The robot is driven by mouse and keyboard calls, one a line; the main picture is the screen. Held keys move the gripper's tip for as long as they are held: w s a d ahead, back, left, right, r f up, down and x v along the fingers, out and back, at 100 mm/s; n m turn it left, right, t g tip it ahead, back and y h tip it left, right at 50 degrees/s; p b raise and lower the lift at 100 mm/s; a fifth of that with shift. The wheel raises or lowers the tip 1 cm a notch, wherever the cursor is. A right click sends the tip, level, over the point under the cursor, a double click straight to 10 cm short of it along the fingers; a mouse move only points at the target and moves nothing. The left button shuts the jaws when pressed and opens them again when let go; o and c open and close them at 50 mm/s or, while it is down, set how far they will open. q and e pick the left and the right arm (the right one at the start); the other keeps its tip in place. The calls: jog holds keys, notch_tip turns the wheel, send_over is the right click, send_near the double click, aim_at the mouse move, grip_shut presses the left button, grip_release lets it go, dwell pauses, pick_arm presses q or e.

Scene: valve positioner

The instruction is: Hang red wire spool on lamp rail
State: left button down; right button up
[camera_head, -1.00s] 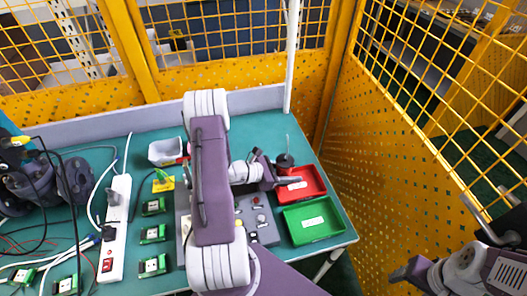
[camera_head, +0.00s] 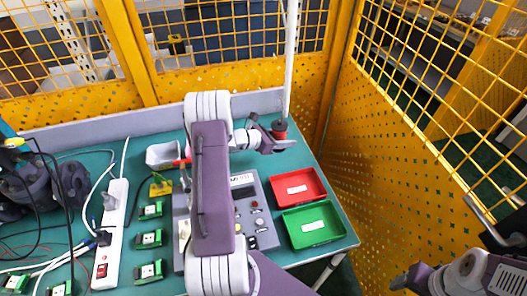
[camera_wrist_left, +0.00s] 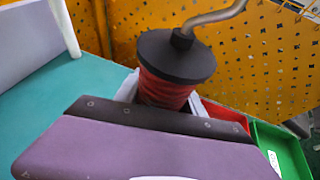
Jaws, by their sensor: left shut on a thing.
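The red wire spool (camera_head: 280,134) has a black top flange and a bent metal hook on top. It also shows in the left wrist view (camera_wrist_left: 172,90), nearly upright, its lower part hidden by my gripper body. My left gripper (camera_head: 277,145) is shut on the spool, near the back right corner of the table. A white upright post (camera_head: 291,60) rises just behind the spool; I cannot make out a separate lamp rail. My right gripper (camera_head: 402,281) is at the lower right, away from the table; its jaws are unclear.
A red bin (camera_head: 320,193) and a green bin (camera_head: 338,233) stand at the table's right side. A grey control box (camera_head: 262,238) is left of them. A white power strip (camera_head: 115,215) and several green boards lie left. Yellow mesh fencing (camera_head: 360,150) closes the back and right.

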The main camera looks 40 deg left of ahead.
pick_arm(q)
jog(key=a+f, duration=0.1)
jog(key=a, duration=0.1)
jog(key=s+a+f, duration=0.1)
jog(key=a+f, duration=0.1)
jog(key=a, duration=0.1)
jog(key=a+f, duration=0.1)
jog(key=a, duration=0.1)
jog(key=shift+s+a+f, duration=0.15)
jog(key=shift+s+f, duration=0.1)
jog(key=shift+s, duration=0.1)
notch_tip(320, 180, down, 3)
jog(key=shift+f, duration=0.35)
jog(key=shift+f, duration=0.15)
jog(key=c, duration=0.7)
grip_release()
